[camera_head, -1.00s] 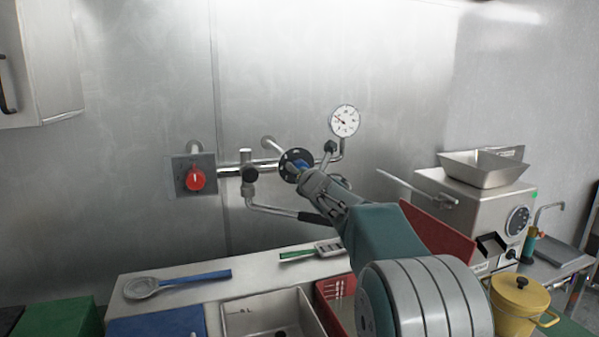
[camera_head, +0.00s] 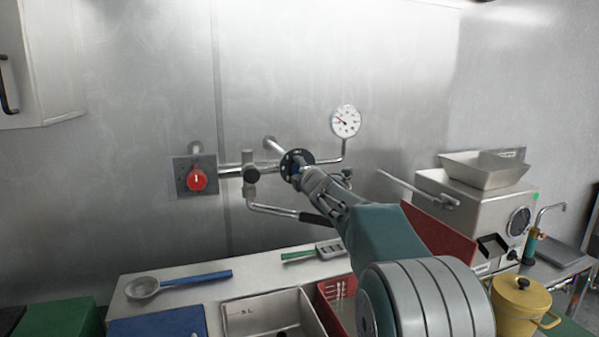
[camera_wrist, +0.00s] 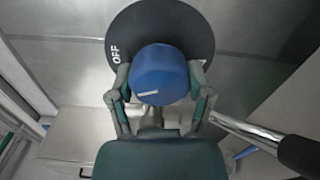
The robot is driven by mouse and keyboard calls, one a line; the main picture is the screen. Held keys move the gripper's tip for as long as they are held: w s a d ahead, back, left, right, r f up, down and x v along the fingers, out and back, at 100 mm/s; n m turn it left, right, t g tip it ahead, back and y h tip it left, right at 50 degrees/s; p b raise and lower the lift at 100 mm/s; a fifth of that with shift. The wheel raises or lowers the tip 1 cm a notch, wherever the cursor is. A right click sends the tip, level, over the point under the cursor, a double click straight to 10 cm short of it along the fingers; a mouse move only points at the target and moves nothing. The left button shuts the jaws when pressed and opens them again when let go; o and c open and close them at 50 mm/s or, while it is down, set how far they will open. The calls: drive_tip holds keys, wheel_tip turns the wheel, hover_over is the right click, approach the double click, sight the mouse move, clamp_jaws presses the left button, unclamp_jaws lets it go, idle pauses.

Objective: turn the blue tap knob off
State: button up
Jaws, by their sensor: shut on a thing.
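A short white mark shows on the lower part of the knob's face. My gripper (camera_wrist: 160,85) is shut on the knob, one finger on each side. In the head view, my gripper (camera_head: 304,172) reaches up to the dark plate (camera_head: 287,168) on the wall pipe and hides most of the knob.
A red knob (camera_head: 196,179) on a square plate is at the left. A pressure gauge (camera_head: 346,121) stands above the pipe. A spout with a black end (camera_head: 316,219) hangs below. The counter holds a ladle (camera_head: 180,282), a sink (camera_head: 262,312) and a red basket (camera_head: 334,290).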

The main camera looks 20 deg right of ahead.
drive_tip(key=m, duration=0.4)
drive_tip(key=shift+f+m, duration=0.1)
drive_tip(key=shift+m, duration=0.2)
idle(0.5)
drive_tip(key=o, duration=1.1)
drive_tip(key=shift+w+d+f, duration=0.1)
drive_tip(key=shift+o, duration=0.2)
drive_tip(key=s, duration=1.2)
